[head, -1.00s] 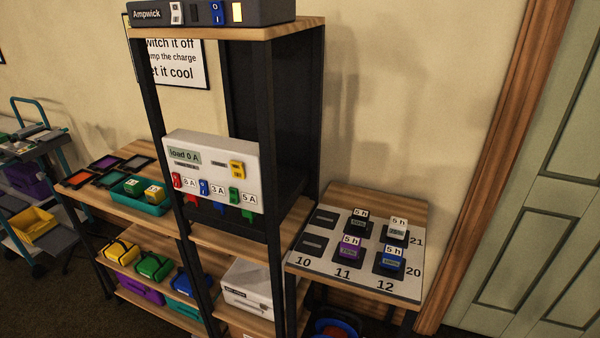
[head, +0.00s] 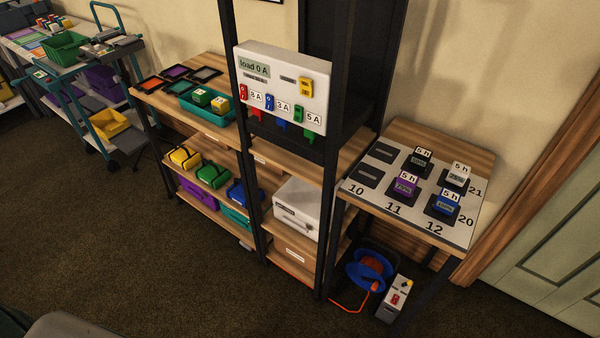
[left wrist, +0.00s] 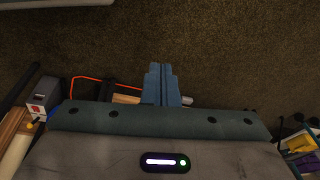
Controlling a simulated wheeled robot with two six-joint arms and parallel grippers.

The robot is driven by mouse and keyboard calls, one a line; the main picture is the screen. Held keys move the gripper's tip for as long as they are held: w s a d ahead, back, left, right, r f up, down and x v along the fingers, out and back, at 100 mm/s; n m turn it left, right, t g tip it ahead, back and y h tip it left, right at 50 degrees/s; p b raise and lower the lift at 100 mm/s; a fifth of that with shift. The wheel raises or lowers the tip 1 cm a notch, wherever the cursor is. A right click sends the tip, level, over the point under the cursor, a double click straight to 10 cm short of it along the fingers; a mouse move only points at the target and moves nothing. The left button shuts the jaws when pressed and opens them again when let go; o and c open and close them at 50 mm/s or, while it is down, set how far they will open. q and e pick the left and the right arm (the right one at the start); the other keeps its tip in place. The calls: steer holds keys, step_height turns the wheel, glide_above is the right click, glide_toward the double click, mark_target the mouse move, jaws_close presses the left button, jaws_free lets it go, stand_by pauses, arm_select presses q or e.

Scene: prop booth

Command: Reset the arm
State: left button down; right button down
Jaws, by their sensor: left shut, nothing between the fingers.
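My left gripper (left wrist: 161,84) shows in the left wrist view with its two blue-grey fingers together and nothing between them. It hangs over the dark carpet (left wrist: 230,50), clear of any object. Neither gripper shows in the head view, and my right gripper is in no view.
A black-framed shelf holds a white load panel (head: 285,92). On the right, a small table (head: 452,138) carries a numbered mat with several blocks. Below it are a blue cable reel (head: 368,270) and a grey box (head: 392,300). A trolley (head: 110,50) stands left. The front carpet is open.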

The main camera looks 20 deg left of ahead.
arm_select(q)
steer(key=s+f+g, duration=0.1)
steer(key=s+f, duration=1.3)
steer(key=s, duration=0.2)
steer(key=shift+s+a+f, duration=0.2)
steer(key=shift+a+f, duration=0.15)
steer(key=shift+a, duration=0.05)
